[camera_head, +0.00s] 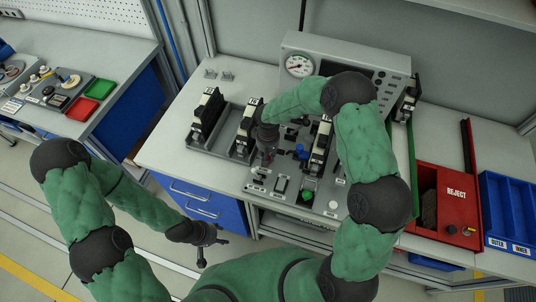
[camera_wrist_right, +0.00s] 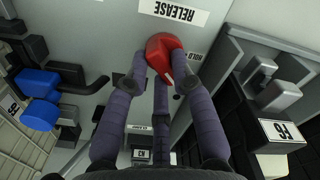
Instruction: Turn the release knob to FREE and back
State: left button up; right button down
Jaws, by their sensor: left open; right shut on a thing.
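The red release knob (camera_wrist_right: 160,50) is on a grey panel below the RELEASE label (camera_wrist_right: 175,12) in the right wrist view. A HOLD label (camera_wrist_right: 195,57) shows just right of it, partly covered. I cannot make out a FREE label. A pale mark shows on the knob's lower side. My right gripper (camera_wrist_right: 158,66) is shut on the knob, its purple fingers around it. In the head view my right gripper (camera_head: 266,160) reaches down to the bench fixture and hides the knob. My left gripper (camera_head: 213,250) is open and empty, low in front of the blue drawers.
A gauge box (camera_head: 345,65) stands behind the fixture. Clamp-like black-and-white units (camera_head: 205,115) stand beside my right gripper. A green button (camera_head: 307,196) is on the front panel. A red REJECT bin (camera_head: 450,205) and blue bins (camera_head: 508,215) are at right. A side bench (camera_head: 100,50) is at left.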

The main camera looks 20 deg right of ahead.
jog(key=n, duration=0.4)
jog(key=shift+w+n, duration=0.1)
jog(key=shift+n, duration=0.2)
jog(key=n, duration=0.4)
jog(key=shift+w+a+p, duration=0.1)
jog(key=shift+p, duration=0.2)
jog(key=shift+n, duration=0.3)
jog(key=c, duration=1)
grip_release()
jog(key=shift+c, duration=0.2)
jog(key=shift+r, duration=0.1)
notch_tip(320, 180, up, 12)
